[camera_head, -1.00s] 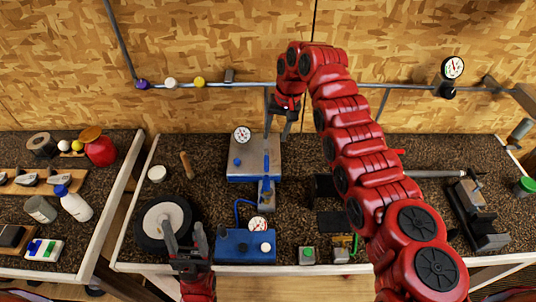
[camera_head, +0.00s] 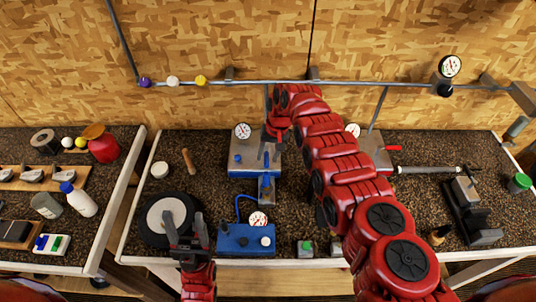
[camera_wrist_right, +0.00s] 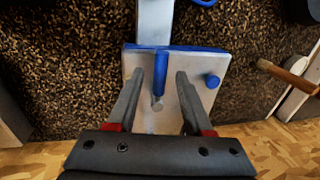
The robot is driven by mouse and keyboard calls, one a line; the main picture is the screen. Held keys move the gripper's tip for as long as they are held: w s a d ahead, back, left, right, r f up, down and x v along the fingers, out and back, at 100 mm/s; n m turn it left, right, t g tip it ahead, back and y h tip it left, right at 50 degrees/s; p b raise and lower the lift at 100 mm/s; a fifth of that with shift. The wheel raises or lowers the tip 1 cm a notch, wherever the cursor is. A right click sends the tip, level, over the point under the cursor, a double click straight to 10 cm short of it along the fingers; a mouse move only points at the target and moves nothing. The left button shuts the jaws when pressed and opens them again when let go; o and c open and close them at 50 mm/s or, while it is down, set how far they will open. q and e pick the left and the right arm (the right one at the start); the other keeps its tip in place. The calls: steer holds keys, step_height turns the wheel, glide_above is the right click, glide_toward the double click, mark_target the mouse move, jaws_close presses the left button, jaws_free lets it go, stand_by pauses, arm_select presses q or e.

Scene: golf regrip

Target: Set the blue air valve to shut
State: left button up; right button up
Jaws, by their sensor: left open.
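The blue valve lever (camera_head: 267,160) stands on a metal plate (camera_head: 246,158) with a blue front edge, left of the middle of the bench. In the right wrist view the lever (camera_wrist_right: 158,80) runs lengthwise between the two fingers of my right gripper (camera_wrist_right: 159,76). Those fingers are apart, with a gap on each side of the lever. In the head view my right arm hides most of this gripper. My left gripper (camera_head: 185,222) is open and empty in front of a black-rimmed wheel (camera_head: 160,212), away from the valve.
A gauge (camera_head: 242,131) stands at the plate's back left, and a blue knob (camera_wrist_right: 212,80) is beside the lever. A blue box (camera_head: 246,240) with a gauge sits at the bench front. A red lever (camera_head: 392,148) is at right. A pipe (camera_head: 290,82) crosses the wall behind.

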jaws_close()
stand_by(1.3)
